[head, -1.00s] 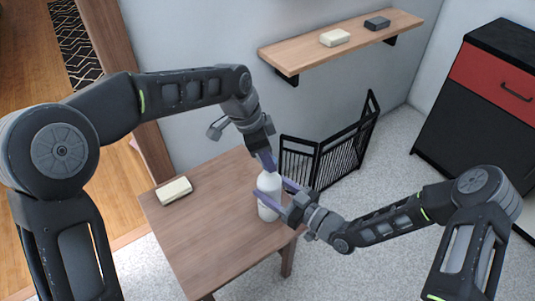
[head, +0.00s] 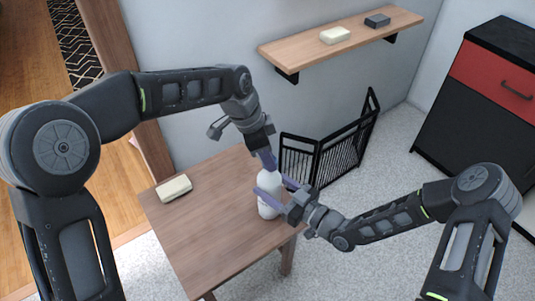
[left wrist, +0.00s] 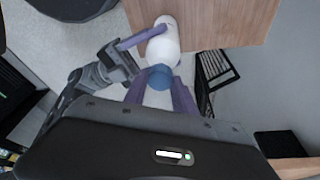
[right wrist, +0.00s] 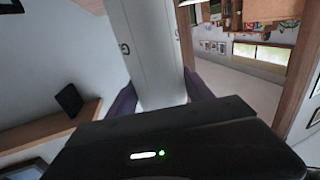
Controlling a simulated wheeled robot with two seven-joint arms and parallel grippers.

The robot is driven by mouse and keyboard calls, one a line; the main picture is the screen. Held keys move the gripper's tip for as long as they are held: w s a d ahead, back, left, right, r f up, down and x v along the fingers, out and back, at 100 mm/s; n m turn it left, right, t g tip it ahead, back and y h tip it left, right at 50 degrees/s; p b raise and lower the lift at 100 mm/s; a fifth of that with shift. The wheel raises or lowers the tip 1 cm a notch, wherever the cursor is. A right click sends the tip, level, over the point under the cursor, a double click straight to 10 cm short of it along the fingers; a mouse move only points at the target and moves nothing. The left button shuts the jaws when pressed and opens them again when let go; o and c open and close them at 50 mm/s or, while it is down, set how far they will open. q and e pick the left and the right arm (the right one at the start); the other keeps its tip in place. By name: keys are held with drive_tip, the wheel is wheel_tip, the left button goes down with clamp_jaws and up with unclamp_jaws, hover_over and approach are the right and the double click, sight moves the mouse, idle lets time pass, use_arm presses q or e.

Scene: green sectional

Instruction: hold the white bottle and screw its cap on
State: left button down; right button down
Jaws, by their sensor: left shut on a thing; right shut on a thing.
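The white bottle (head: 270,208) stands upright near the right edge of the wooden table (head: 205,235). My right gripper (head: 270,189) is shut around its upper body; in the right wrist view the bottle (right wrist: 155,50) lies between the purple fingers. My left gripper (head: 267,162) points down over the bottle's top. In the left wrist view a blue cap (left wrist: 160,77) sits between its fingers, in line with the bottle (left wrist: 164,45) and appearing to meet its top. I cannot tell whether the threads are engaged. The cap is hidden in the head view.
A cream block (head: 174,188) lies at the table's left back. A wall shelf (head: 360,36) above holds a cream block (head: 335,35) and a dark block (head: 377,20). A black folding gate (head: 335,150) stands behind the table, and a black and red cabinet (head: 490,90) at right.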

use_arm(q)
drive_tip(key=shift+f, duration=0.25)
drive_tip(key=m, duration=0.2)
drive_tip(key=m+g, duration=0.1)
drive_tip(key=m, duration=0.3)
drive_tip(key=shift+w+f+g, duration=0.1)
drive_tip(key=shift+w+g, duration=0.15)
drive_tip(key=shift+g, duration=0.15)
drive_tip(key=m+g, duration=0.1)
drive_tip(key=m, duration=0.4)
drive_tip(key=shift+w+d+y, duration=0.1)
drive_tip(key=shift+d+y, duration=0.05)
drive_tip(key=shift+y, duration=0.25)
drive_tip(key=shift+m+g, duration=0.3)
drive_tip(key=shift+m, duration=0.8)
drive_tip(key=c, duration=1)
unclamp_jaws()
